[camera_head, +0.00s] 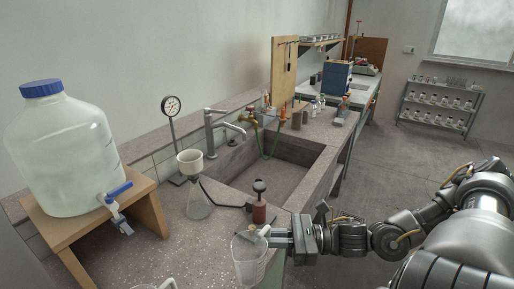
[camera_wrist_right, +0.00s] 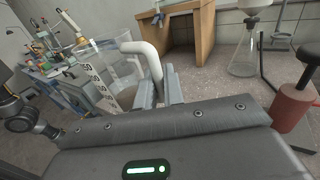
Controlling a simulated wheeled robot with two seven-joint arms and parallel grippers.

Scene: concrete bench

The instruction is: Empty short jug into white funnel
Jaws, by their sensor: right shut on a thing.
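My right gripper (camera_head: 270,237) is shut on the handle of a clear jug (camera_head: 247,262) at the front edge of the bench. The right wrist view shows this jug (camera_wrist_right: 115,72) with dark scale marks and a pale handle between the fingers (camera_wrist_right: 160,88). It looks roughly upright; I cannot tell whether it touches the bench. Its contents are unclear. The white funnel (camera_head: 190,158) sits upright in a glass flask (camera_head: 199,205), behind and left of the jug. Part of a second clear jug (camera_head: 158,285) shows at the bottom edge. My left gripper is not in view.
A large blue-capped carboy (camera_head: 62,150) stands on a wooden stand (camera_head: 148,205) at left. A red hand pump (camera_head: 259,208) stands between the held jug and the sink (camera_head: 268,170). Bare bench top lies between jug and flask.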

